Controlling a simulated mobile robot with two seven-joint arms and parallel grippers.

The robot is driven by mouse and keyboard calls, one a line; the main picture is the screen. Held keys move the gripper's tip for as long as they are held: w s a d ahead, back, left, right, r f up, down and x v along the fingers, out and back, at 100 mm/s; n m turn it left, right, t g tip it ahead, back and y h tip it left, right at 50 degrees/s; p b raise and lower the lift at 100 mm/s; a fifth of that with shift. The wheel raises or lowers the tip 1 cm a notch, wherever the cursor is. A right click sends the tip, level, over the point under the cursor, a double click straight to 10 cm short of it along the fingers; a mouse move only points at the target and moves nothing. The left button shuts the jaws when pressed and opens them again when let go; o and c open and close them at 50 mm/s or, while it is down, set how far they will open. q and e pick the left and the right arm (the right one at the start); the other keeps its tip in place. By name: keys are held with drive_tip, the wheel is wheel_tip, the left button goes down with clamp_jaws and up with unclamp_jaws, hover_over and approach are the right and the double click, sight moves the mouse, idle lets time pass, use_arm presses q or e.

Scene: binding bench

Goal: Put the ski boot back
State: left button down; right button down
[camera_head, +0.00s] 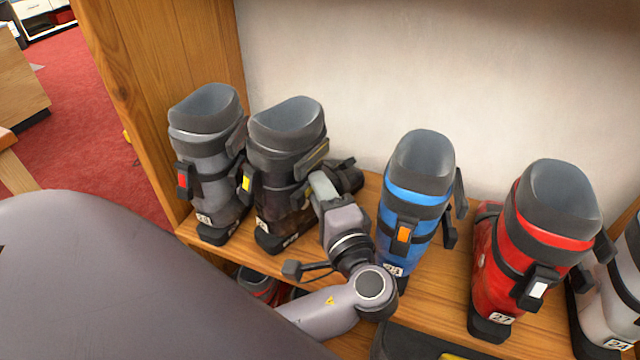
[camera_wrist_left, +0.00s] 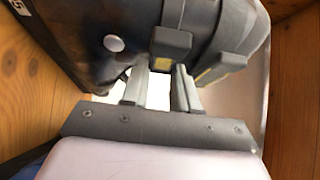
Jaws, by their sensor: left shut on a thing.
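A black ski boot (camera_head: 287,150) with a dark grey liner and a yellow buckle stands upright on the wooden shelf, just right of a grey boot. My left gripper (camera_head: 316,188) reaches it from its right side and is shut on it. In the left wrist view the dark boot (camera_wrist_left: 95,40) fills the upper part, and the gripper's fingers (camera_wrist_left: 160,88) meet it near a strap. Whether the sole bears fully on the shelf is hard to tell. My right gripper is not in view.
The grey boot (camera_head: 208,150) with a red buckle is close on the left, by the wooden side panel (camera_head: 165,80). A blue boot (camera_head: 412,200), a red boot (camera_head: 535,240) and a white boot (camera_head: 605,305) stand to the right. Bare shelf (camera_head: 450,290) shows between blue and red.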

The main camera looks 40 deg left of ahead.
use_arm(q)
drive_tip(key=shift+r, duration=0.1)
idle(0.4)
drive_tip(key=shift+f, duration=0.2)
drive_tip(key=c, duration=0.8)
unclamp_jaws()
drive_tip(key=shift+s+f, duration=0.1)
drive_tip(key=shift+c, duration=0.2)
